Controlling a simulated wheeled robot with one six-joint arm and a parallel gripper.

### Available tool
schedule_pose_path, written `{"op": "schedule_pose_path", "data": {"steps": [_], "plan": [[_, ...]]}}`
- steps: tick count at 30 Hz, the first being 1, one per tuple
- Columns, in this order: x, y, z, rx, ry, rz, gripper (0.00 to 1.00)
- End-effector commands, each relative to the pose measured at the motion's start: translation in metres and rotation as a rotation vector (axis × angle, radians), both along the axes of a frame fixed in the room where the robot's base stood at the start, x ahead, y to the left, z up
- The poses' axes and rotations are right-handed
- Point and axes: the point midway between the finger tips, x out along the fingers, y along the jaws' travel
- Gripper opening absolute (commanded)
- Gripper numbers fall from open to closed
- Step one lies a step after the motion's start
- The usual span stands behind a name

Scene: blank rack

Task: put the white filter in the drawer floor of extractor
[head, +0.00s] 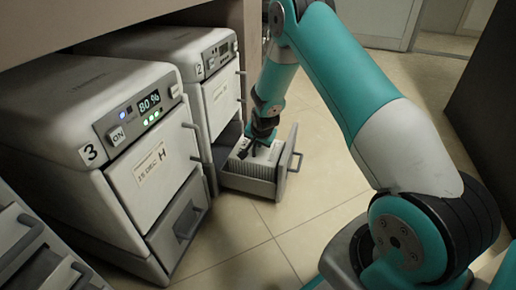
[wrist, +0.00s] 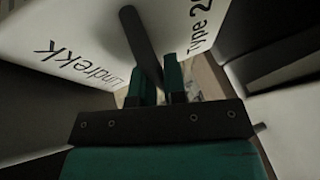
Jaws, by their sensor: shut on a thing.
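The white filter (head: 254,163) is a pale ridged block inside the open drawer (head: 290,168) at the bottom of the extractor marked 2 (head: 165,45). In the wrist view the filter's white top (wrist: 75,35) bears the words "Lindrekk" and "Type 2", and a dark bar handle (wrist: 138,35) crosses it. My gripper (head: 262,138) reaches down over the drawer. In the wrist view my gripper (wrist: 153,82) has its teal fingers either side of the handle, shut on it. Whether the filter touches the drawer floor is hidden.
The extractor marked 3 (head: 75,130) stands nearer on the left, its drawer (head: 180,222) apparently shut. A grey unit with handles (head: 30,240) is at the lower left. The tiled floor (head: 250,240) before the open drawer is clear. A dark cabinet (head: 490,90) is at right.

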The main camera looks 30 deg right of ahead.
Motion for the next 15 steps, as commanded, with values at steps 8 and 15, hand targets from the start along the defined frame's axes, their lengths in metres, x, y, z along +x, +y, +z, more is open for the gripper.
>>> {"op": "schedule_pose_path", "data": {"steps": [8, 15], "plan": [[0.0007, -0.0001, -0.0038, -0.001, -0.003, 0.0, 0.0], [0.0003, 0.0, -0.0055, 0.0, -0.001, 0.0, 0.38]]}}
